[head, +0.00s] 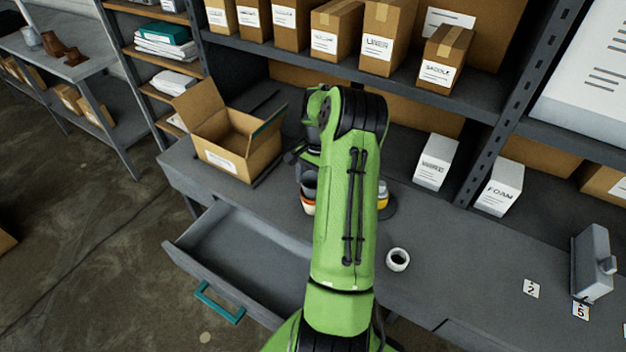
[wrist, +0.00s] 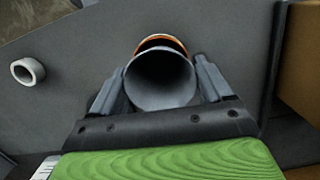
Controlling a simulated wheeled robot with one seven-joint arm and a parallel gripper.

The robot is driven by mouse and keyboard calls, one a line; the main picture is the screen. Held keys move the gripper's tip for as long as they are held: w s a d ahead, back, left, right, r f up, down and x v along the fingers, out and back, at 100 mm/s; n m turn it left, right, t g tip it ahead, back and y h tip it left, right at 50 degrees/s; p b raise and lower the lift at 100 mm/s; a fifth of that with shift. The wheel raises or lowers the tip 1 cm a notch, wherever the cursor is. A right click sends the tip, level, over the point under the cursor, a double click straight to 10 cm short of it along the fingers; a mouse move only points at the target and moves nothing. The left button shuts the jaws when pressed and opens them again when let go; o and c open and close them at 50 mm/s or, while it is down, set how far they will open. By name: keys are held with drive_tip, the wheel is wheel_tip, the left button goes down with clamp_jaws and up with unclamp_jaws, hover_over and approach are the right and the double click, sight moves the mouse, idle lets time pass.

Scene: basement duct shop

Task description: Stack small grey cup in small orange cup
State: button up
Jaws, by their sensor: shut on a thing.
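The small grey cup (wrist: 161,82) is between the two fingers of my gripper (wrist: 160,88), which is shut on it; its open mouth faces the wrist camera. The small orange cup (wrist: 161,41) shows as an orange rim just beyond the grey cup in the wrist view. In the head view the grey cup (head: 309,184) appears directly above the orange cup (head: 307,207), left of my green arm. I cannot tell whether the grey cup is inside the orange one or only over it. My arm hides most of the gripper in the head view.
An open cardboard box (head: 235,150) stands on the bench (head: 440,240) at the back left. A drawer (head: 240,250) hangs open in front. A white ring (head: 398,260) lies to the right of my arm. A yellow item (head: 383,196) is partly hidden by my arm. Shelves with boxes rise behind.

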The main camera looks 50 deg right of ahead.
drive_tip(key=shift+a, duration=0.1)
drive_tip(key=shift+f+b, duration=0.5)
drive_tip(key=shift+f, duration=0.1)
drive_tip(key=o, duration=1)
drive_tip(key=shift+c, duration=0.2)
wheel_tip(320, 180, up, 13)
drive_tip(key=d+p, duration=0.1)
drive_tip(key=d, duration=0.1)
drive_tip(key=w+a+r+n+h, duration=0.25)
drive_tip(key=a+r+n, duration=0.25)
drive_tip(key=a+r, duration=0.45)
drive_tip(key=s+a+r+n+t, duration=0.2)
drive_tip(key=s+a+n, duration=0.15)
drive_tip(key=a, duration=0.65)
drive_tip(key=s+a+r+n+t, duration=0.1)
drive_tip(key=s+a+r+n, duration=0.2)
drive_tip(key=a, duration=0.7)
drive_tip(key=s+a+f+n+t, duration=0.2)
drive_tip(key=s+a+f+n, duration=0.2)
drive_tip(key=s+a+n, duration=0.2)
drive_tip(key=shift+s+a+t+y, duration=0.35)
drive_tip(key=shift+s+a, duration=0.25)
drive_tip(key=shift+s, duration=0.6)
